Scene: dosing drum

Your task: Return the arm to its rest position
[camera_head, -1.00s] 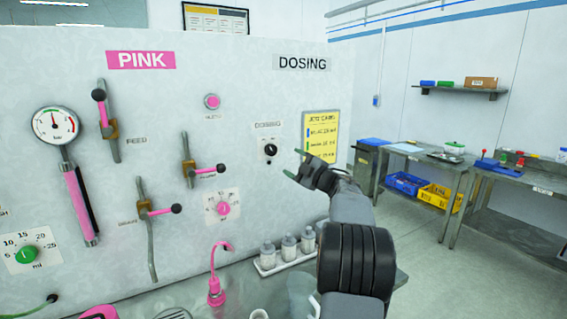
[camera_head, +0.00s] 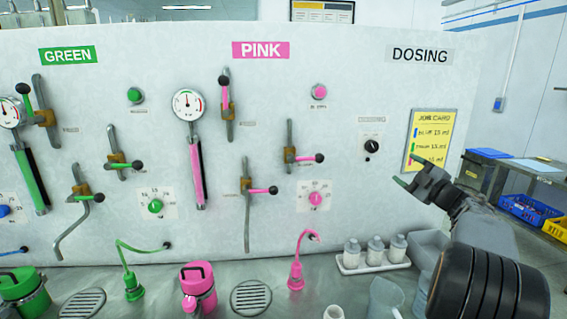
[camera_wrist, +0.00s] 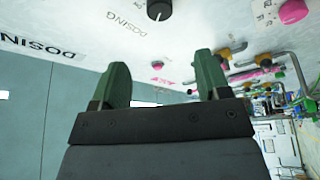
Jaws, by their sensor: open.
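My gripper (camera_head: 415,183) is at the right in the head view, in front of the dosing panel (camera_head: 450,85) and just below the yellow job card (camera_head: 430,140). Its two green fingers are apart and empty in the wrist view (camera_wrist: 165,85). A black dosing knob (camera_head: 371,146) on the panel lies to the left of the gripper. The knob also shows at the top of the wrist view (camera_wrist: 158,10), beyond the fingers, with nothing touching it.
Pink and green lever valves, gauges and dials cover the panel to the left. Below stand a pink pitcher (camera_head: 198,288), a pink spout (camera_head: 296,272), a tray of white bottles (camera_head: 372,262) and a clear beaker (camera_head: 385,298). A side table (camera_head: 540,170) is at the right.

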